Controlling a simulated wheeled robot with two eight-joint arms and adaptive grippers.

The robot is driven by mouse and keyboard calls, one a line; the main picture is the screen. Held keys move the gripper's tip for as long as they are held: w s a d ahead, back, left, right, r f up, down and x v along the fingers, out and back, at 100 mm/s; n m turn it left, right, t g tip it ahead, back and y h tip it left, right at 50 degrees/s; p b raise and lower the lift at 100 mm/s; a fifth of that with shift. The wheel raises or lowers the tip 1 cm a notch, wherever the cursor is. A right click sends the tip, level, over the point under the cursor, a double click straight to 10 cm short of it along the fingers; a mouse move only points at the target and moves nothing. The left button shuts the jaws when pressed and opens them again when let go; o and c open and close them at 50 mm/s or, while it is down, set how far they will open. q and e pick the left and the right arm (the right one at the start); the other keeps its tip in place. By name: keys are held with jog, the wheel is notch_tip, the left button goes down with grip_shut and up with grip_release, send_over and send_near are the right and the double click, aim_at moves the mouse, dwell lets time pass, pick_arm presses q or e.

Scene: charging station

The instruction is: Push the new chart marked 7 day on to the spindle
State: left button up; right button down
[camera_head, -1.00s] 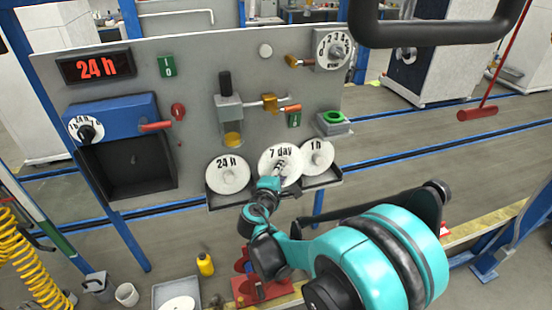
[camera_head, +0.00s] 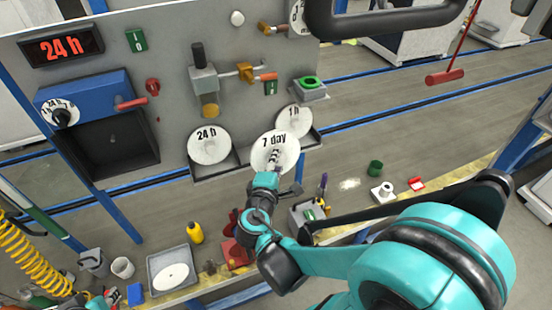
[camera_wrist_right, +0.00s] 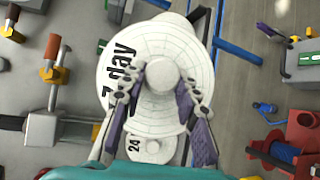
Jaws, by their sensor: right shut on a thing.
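The white chart marked 7 day (camera_head: 275,142) is a round disc in front of the rack's right part, overlapping the rack edge in the head view. My right gripper (camera_head: 273,163) is shut on its hub. In the right wrist view the fingers (camera_wrist_right: 164,90) sit on both sides of the chart's round white knob (camera_wrist_right: 162,73), and the disc (camera_wrist_right: 128,62) spreads behind them. I cannot pick out the spindle; the dark open recess (camera_head: 110,150) under the blue housing shows none clearly. A small teal part at the bottom left may belong to my left arm; its fingers are unclear.
The 24 h chart (camera_head: 209,145) and 1 h chart (camera_head: 294,121) stand in the rack (camera_head: 212,174). A grey block with a black handle (camera_head: 203,80) and a brass valve (camera_head: 246,73) project from the panel. A tray (camera_head: 158,262) holding a white disc lies below.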

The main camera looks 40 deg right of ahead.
aim_at(282, 146)
jog(key=r+p, duration=0.1)
jog(key=s+r+p, duration=0.1)
jog(key=r, duration=0.1)
jog(key=shift+a+p, duration=0.15)
jog(key=shift+p, duration=0.2)
dwell(0.3)
